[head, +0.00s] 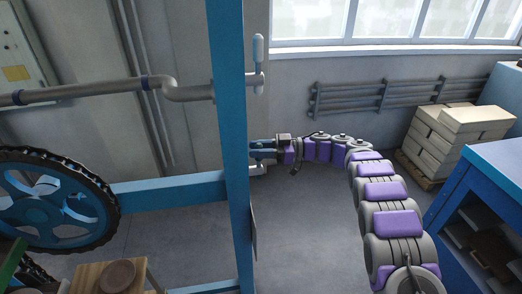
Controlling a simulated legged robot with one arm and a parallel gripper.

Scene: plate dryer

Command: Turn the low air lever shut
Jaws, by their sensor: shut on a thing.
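My purple and grey arm reaches from the lower right to the blue post. My gripper (262,152) is at the post's right side, about halfway down the picture, shut on a low lever. A small pale part of the low lever (257,169) shows just below the jaws, close against the post. The rest of this lever and its pivot are hidden by the gripper and the post, so its angle cannot be told. Another lever (258,66), pale and upright, stands higher up at the end of a grey pipe (185,93), well clear of my gripper.
The blue post (230,110) and crossbar (170,190) frame the left side, with a large blue wheel (55,200) beyond. A stack of pale boxes (440,140) and a blue cabinet (485,190) stand at right. The middle floor (305,235) is clear.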

